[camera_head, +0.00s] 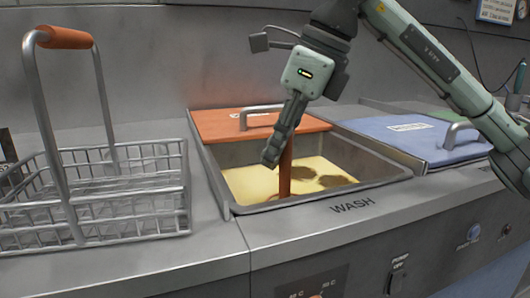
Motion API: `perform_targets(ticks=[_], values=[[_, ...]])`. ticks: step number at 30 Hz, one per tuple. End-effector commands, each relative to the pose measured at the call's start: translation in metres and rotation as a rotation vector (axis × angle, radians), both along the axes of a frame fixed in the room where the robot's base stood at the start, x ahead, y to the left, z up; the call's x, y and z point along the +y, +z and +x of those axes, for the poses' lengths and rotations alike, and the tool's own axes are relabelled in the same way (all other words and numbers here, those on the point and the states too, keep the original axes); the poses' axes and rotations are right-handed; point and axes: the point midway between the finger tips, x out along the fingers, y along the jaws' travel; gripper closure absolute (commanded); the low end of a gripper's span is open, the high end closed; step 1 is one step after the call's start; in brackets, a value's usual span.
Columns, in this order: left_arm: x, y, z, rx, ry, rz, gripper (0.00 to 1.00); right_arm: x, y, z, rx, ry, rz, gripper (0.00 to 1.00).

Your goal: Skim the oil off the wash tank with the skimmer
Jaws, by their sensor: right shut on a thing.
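The wash tank (222,183) is an open steel basin labelled WASH, in the middle of the view. Yellow liquid (250,184) shows in it, with brown oil patches (335,181) on the right part of its surface. My right gripper (275,150) reaches in from the right and points down over the tank. It is shut on the skimmer (285,175), of which an upright red-brown handle shows. The handle's lower end meets the liquid; the skimmer's head cannot be made out. My left gripper is not in view.
An orange lid (218,124) with a metal handle covers the tank's back part. A wire basket (125,205) with a tall orange-gripped handle stands at left. A blue lid (410,136) lies at right. The front panel (375,250) carries switches.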

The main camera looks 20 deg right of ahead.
Motion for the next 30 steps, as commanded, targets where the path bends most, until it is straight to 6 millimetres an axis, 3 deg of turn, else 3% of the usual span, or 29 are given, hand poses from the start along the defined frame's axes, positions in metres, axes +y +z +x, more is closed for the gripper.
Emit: perform_targets(ticks=[21,30], values=[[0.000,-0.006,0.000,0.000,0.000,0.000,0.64,-0.065,0.000,-0.004,-0.001,-0.003,0.000,1.00],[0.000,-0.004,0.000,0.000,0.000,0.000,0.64,-0.070,0.001,-0.005,0.000,0.001,0.000,1.00]])
